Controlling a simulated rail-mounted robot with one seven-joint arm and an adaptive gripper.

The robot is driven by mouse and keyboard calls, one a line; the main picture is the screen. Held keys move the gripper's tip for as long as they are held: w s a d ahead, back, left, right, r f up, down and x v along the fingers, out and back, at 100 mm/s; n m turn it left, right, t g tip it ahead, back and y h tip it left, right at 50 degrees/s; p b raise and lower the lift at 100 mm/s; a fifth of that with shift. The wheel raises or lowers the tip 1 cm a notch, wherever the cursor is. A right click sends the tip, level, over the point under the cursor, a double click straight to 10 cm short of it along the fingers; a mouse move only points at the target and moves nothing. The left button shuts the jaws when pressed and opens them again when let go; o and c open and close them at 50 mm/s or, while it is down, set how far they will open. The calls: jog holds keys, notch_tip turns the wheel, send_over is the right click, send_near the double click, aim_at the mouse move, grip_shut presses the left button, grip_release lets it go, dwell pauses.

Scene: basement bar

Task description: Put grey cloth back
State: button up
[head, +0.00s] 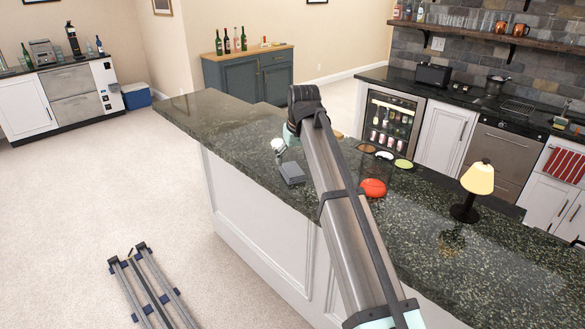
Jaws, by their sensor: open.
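I cannot make out a grey cloth for certain. A pale part of the arm shows just behind that joint.
A red rounded item (373,187) and small dishes (384,155) sit right of my arm. A lamp (478,179) stands further right. A red striped towel (565,165) hangs at the right cabinets. The counter's left end is clear.

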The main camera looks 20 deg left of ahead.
jog(key=b+v, duration=0.1)
jog(key=v, duration=0.6)
jog(key=shift+r, duration=0.25)
dwell(2.0)
